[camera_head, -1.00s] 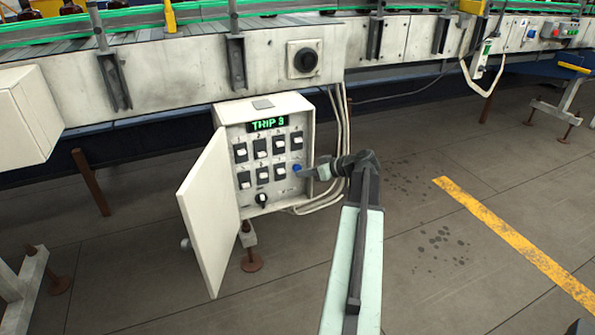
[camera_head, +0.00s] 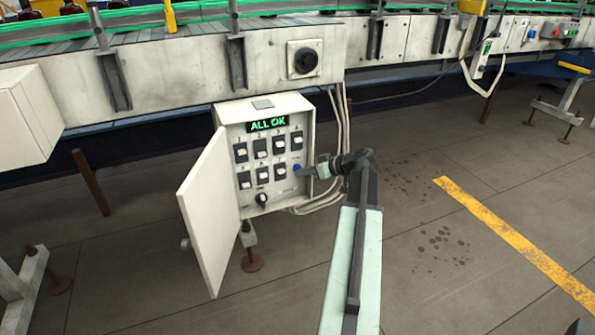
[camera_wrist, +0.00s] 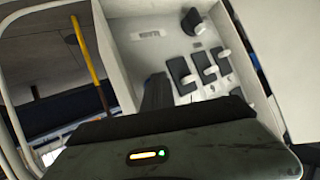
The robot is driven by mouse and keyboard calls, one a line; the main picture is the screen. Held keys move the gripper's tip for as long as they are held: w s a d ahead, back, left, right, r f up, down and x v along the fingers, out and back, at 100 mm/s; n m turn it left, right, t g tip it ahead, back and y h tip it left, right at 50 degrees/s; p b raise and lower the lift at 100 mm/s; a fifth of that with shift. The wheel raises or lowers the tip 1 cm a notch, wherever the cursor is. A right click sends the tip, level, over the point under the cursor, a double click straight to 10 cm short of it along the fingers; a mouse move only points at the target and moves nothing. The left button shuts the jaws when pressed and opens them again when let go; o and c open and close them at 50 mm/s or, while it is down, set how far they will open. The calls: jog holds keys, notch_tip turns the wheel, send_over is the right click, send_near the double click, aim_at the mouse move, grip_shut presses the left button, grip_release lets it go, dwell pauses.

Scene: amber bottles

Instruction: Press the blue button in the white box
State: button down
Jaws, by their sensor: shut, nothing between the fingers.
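The white box (camera_head: 307,134) hangs under the conveyor with its door (camera_head: 207,215) swung open to the left. The blue button (camera_head: 296,168) is at the right of the panel, partly covered. My gripper (camera_head: 302,171) is shut and empty, its tips at the blue button; I cannot tell for sure whether they touch. In the wrist view, my gripper (camera_wrist: 157,92) reaches the panel beside the switches (camera_wrist: 205,65), and the button is hidden behind it.
The conveyor (camera_head: 180,55) runs above the box, with a black rotary switch (camera_head: 305,59) on its side. Pale cables (camera_head: 343,130) hang right of the box. The open door blocks the left side. The floor on the right, with a yellow stripe (camera_head: 510,242), is clear.

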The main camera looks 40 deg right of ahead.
jog(key=shift+s, duration=0.1)
jog(key=shift+s+a, duration=0.35)
jog(key=shift+s, duration=0.35)
jog(key=shift+s, duration=0.1)
jog(key=s, duration=0.1)
jog(key=s+a, duration=0.1)
jog(key=s, duration=0.1)
jog(key=s+a, duration=0.1)
jog(key=shift+s, duration=0.2)
dwell(0.8)
